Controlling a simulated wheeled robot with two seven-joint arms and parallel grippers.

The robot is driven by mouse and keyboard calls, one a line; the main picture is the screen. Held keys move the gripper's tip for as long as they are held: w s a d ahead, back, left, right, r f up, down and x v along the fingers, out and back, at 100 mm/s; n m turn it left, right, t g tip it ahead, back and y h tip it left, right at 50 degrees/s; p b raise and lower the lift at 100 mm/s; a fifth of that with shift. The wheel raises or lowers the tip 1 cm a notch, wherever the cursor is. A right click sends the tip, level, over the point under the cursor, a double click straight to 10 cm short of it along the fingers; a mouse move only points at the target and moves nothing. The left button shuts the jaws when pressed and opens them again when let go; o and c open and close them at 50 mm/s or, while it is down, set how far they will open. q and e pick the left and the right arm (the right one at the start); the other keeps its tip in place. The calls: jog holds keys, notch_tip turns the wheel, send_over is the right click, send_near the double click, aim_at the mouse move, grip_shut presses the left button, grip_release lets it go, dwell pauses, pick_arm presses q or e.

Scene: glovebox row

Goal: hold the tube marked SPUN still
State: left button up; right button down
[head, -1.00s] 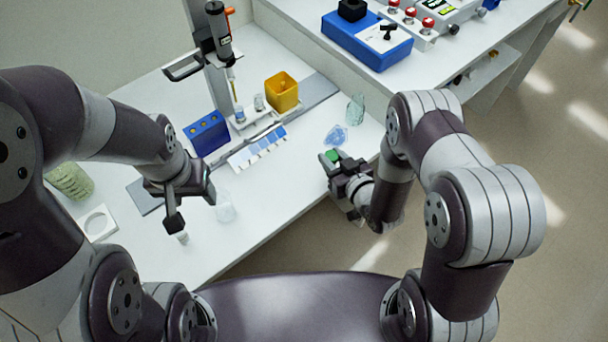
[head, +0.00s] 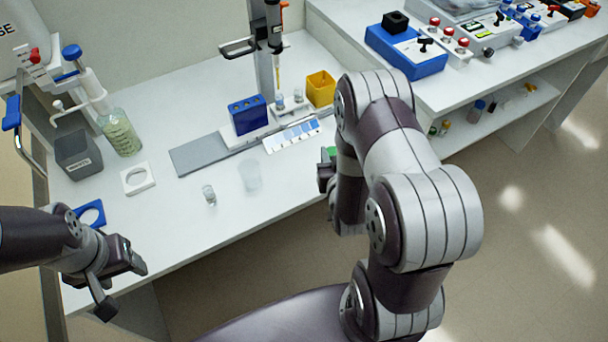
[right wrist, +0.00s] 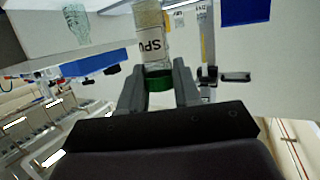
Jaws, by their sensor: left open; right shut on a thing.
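The tube marked SPUN (right wrist: 152,42) shows in the right wrist view with the letters "SPU" readable on its label. Its green cap (right wrist: 159,80) sits between the fingers of my right gripper (right wrist: 159,92), which is shut on it. In the head view only a bit of green (head: 329,152) shows at my right gripper (head: 325,172), near the bench's front edge; my right arm hides the rest. My left gripper (head: 122,285) is open and empty at the lower left, by the bench's front left corner.
A small vial (head: 209,196) and a clear cup (head: 250,176) stand near the front edge. A blue rack (head: 248,116) and yellow box (head: 320,88) stand behind.

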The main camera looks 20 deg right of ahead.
jog(key=s+d+r+m+g+h, duration=0.1)
jog(key=s+d+r+m+h, duration=0.1)
jog(key=d, duration=0.3)
jog(key=w+a+f, duration=0.1)
jog(key=w+f, duration=0.2)
jog(key=w+a+f, duration=0.2)
jog(key=w+f, duration=0.1)
jog(key=w+a+f, duration=0.1)
jog(key=w+f, duration=0.2)
jog(key=f, duration=0.1)
jog(key=shift+w+a+b, duration=0.15)
jog(key=shift+a+b, duration=0.2)
jog(key=shift+b, duration=0.05)
jog(key=shift+w+f, duration=0.1)
jog(key=shift+f, duration=0.25)
jog(key=shift+f, duration=0.15)
jog(key=c, duration=0.8)
grip_release()
